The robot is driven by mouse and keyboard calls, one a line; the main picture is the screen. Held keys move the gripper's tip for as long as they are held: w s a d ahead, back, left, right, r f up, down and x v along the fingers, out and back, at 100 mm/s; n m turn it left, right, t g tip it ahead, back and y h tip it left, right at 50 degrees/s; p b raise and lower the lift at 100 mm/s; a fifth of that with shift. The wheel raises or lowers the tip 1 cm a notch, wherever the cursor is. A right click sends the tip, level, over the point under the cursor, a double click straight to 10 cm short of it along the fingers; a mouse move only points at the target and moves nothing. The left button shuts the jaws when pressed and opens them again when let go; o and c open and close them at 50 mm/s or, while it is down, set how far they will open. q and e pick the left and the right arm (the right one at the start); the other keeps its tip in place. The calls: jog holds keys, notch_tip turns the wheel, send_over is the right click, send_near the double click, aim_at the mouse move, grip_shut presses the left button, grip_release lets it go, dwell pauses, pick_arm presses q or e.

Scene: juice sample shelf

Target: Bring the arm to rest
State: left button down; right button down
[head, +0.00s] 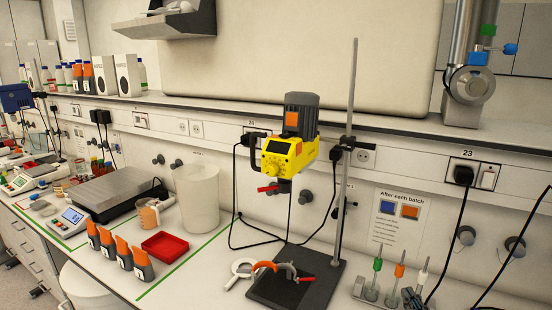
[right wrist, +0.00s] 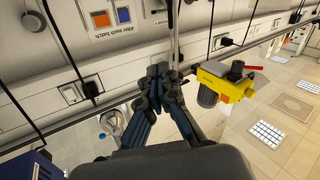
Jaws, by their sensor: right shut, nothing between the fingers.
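My right gripper (right wrist: 160,72) fills the middle of the right wrist view, its dark fingers together and nothing between them. In the head view only a small dark part of the right gripper (head: 413,299) seems to show at the bottom edge, beside the rack of coloured-handled tools (head: 366,291). My left gripper is in neither view.
A yellow stirrer motor (head: 285,155) hangs on a metal stand (head: 346,160) over a dark base plate (head: 300,285). A red tray (head: 164,246), several orange-capped bottles (head: 124,252) and a white cylinder (head: 198,198) stand left. A shelf (head: 300,116) runs along the wall.

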jog(key=s+a+f+g, duration=0.7)
jog(key=s+f+g, duration=0.1)
jog(key=s+f, duration=0.45)
jog(key=s+a+f+m+g, duration=0.1)
jog(key=s+f+g, duration=0.2)
jog(key=s, duration=0.5)
jog(key=s+a+f+g, duration=0.1)
jog(key=s+f+g, duration=0.15)
jog(key=s, duration=0.45)
jog(key=s+f+g+b, duration=0.1)
jog(key=s+f+b, duration=0.15)
jog(key=f, duration=1.45)
jog(key=s+f+g+b, duration=0.1)
jog(key=f+b, duration=0.3)
jog(key=f, duration=1.4)
jog(key=s+d+f+g+h+b, duration=0.1)
jog(key=s+d+f+b, duration=0.2)
jog(key=s+f, duration=1.3)
jog(key=shift+f, duration=0.7)
